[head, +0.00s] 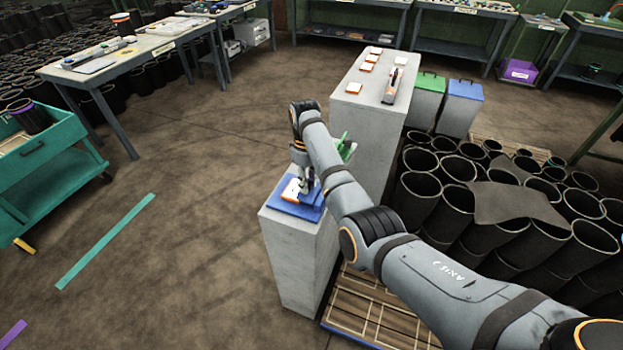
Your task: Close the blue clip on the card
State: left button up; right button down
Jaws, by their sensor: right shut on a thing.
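A blue mat (284,206) lies on top of a low grey pedestal, with a white and orange card (291,190) on it. My right arm reaches in from the lower right. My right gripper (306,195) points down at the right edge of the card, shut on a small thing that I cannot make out. I cannot pick out the blue clip; the gripper and arm cover part of the card and mat. My left gripper is not in view.
A green item (347,149) shows partly behind my arm. A taller grey pedestal (352,118) behind holds several small cards and a long tool (391,86).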

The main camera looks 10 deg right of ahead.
jog(key=shift+w+a+f+g+h+b, duration=0.1)
jog(key=shift+a+f+g+h+b, duration=0.25)
jog(key=shift+h+b, duration=0.2)
dwell(0.4)
jog(key=c, duration=1.1)
grip_release()
jog(key=shift+r, duration=0.1)
jog(key=shift+w+r, duration=0.1)
jog(key=shift+r, duration=0.2)
notch_tip(320, 180, up, 7)
jog(key=w, duration=0.1)
jog(key=shift+a+f, duration=0.2)
jog(key=shift+a, duration=0.25)
